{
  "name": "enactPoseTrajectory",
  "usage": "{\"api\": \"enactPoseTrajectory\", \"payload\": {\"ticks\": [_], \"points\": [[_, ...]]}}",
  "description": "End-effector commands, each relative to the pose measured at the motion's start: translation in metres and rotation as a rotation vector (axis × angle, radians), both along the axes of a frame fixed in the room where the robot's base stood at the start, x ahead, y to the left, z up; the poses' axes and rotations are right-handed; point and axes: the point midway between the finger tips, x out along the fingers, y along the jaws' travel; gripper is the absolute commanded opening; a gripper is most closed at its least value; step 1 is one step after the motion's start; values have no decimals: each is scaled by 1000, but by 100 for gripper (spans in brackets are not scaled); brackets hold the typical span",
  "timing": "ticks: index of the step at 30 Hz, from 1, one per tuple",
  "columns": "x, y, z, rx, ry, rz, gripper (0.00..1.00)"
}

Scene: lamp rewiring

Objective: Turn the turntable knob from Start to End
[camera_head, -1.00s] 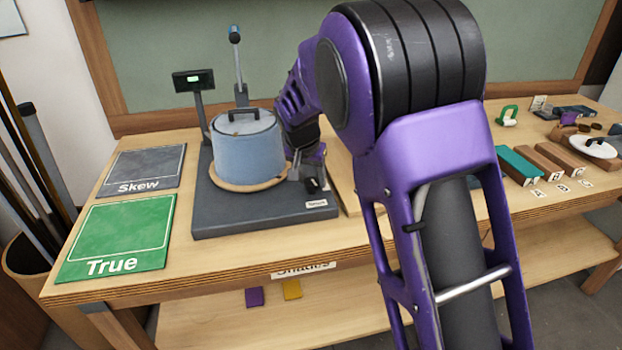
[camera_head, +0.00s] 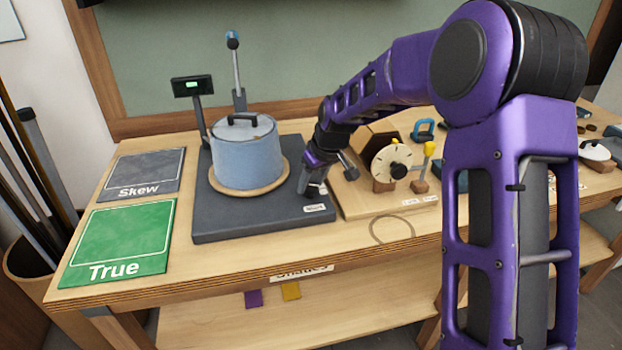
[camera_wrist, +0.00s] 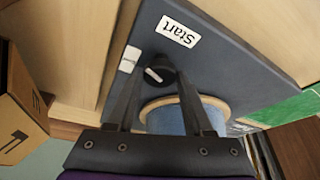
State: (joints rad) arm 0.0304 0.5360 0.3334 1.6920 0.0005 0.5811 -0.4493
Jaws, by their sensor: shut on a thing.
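The turntable's dark base (camera_head: 265,218) stands on the bench and carries a blue lampshade (camera_head: 244,160) on a round wooden disc (camera_head: 247,188). My gripper (camera_head: 308,188) reaches down to the base's right front corner. In the wrist view, my gripper (camera_wrist: 157,78) has its fingers on both sides of the black knob (camera_wrist: 160,68) and is shut on it. The knob's white pointer mark shows. The Start label (camera_wrist: 178,31) is beside the knob, and a second label (camera_wrist: 130,60), unreadable here, is on another side. In the head view my fingers mostly hide the knob.
A green True mat (camera_head: 118,240) and a grey Skew mat (camera_head: 146,174) lie left of the base. A post with a small display (camera_head: 192,86) and an upright lever (camera_head: 237,72) stand behind. A wooden board with a dial (camera_head: 391,163) is close right of my gripper.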

Motion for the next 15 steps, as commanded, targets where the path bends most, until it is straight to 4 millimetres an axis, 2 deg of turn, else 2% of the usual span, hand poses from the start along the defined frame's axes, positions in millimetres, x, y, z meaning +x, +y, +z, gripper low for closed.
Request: {"api": "enactPoseTrajectory", "payload": {"ticks": [15], "points": [[4, -2, 2, 3, -2, 488, 0]]}}
